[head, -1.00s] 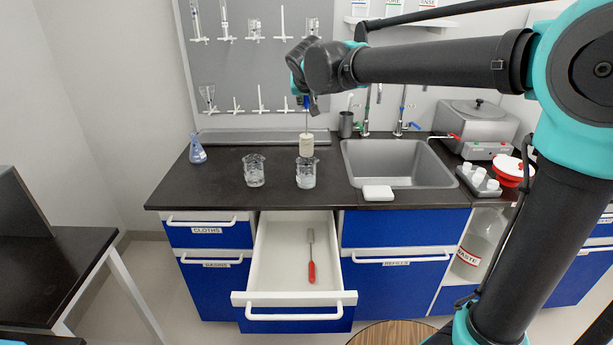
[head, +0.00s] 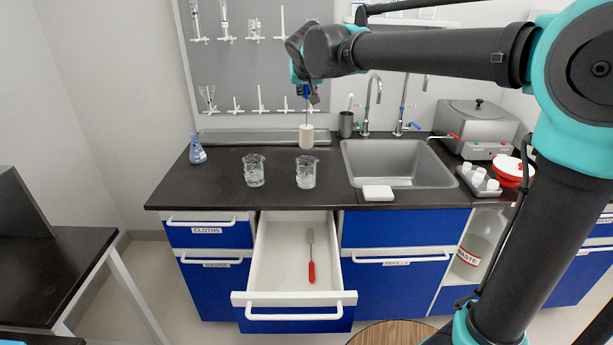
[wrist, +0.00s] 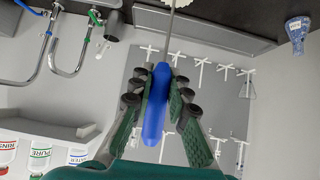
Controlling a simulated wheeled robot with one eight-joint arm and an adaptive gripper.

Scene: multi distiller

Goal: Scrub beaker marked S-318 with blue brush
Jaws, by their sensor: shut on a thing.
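My gripper (head: 306,92) is shut on the blue handle of the brush (wrist: 157,100), which hangs bristles down. The brush's pale bristle head (head: 306,136) is in the air just above and behind the right beaker (head: 306,173), clear of its rim. A second glass beaker (head: 254,171) stands to its left on the black counter. Both beakers look clear with whitish marks low down. No beaker marking is legible. In the wrist view the bristle head is mostly cut off at the top edge.
A sink (head: 395,180) with taps and a white block (head: 378,193) lie to the right. A blue flask (head: 197,150) stands at the left; a pegboard (head: 262,60) is behind.

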